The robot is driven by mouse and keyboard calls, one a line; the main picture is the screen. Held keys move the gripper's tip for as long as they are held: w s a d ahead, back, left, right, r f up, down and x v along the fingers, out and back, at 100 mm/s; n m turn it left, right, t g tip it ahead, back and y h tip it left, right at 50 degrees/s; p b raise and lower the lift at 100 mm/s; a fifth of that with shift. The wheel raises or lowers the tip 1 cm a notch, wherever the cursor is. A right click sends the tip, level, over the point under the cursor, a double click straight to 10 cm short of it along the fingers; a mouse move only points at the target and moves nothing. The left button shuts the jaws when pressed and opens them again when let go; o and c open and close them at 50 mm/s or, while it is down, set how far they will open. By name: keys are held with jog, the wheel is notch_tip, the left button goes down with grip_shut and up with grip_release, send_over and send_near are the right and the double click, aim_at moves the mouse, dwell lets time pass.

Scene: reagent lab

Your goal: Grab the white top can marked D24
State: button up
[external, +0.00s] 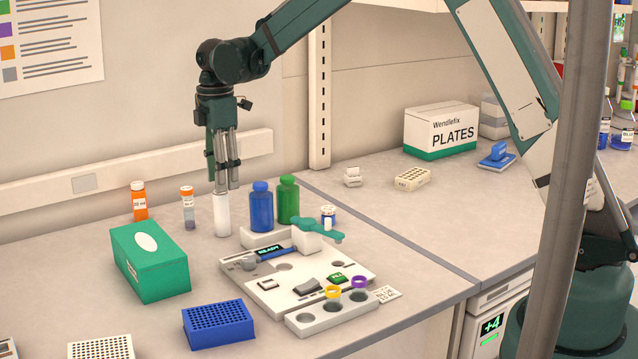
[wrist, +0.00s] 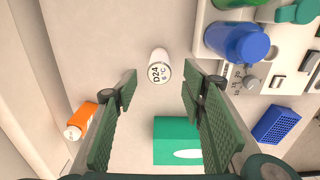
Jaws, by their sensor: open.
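The white can (external: 222,215) stands upright on the bench, left of the blue bottle. In the wrist view its white top (wrist: 159,68) reads D24 and lies just ahead of the gap between the fingertips. My gripper (external: 224,188) points down right above the can, with its fingertips close to the can's top. In the wrist view my gripper (wrist: 160,84) is open, with one finger on each side and nothing between the pads. I cannot tell whether the fingertips reach below the can's rim.
A blue bottle (external: 262,206) and a green bottle (external: 288,199) stand close on the right. An orange-capped vial (external: 188,208) and an orange bottle (external: 139,201) stand on the left. A green tissue box (external: 165,280) and a white instrument (external: 345,270) lie in front.

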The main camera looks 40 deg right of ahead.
send_over(222, 222)
jog(key=w+d, duration=0.1)
jog(key=w, duration=0.1)
notch_tip(222, 222, down, 5)
jog(key=shift+s+f, duration=0.15)
jog(key=shift+f, duration=0.05)
jog(key=shift+f, duration=0.1)
jog(key=shift+f, duration=1.15)
jog(key=shift+f, duration=0.15)
jog(key=shift+f+p, duration=0.3)
jog(key=shift+f, duration=2.15)
jog(key=c, duration=1)
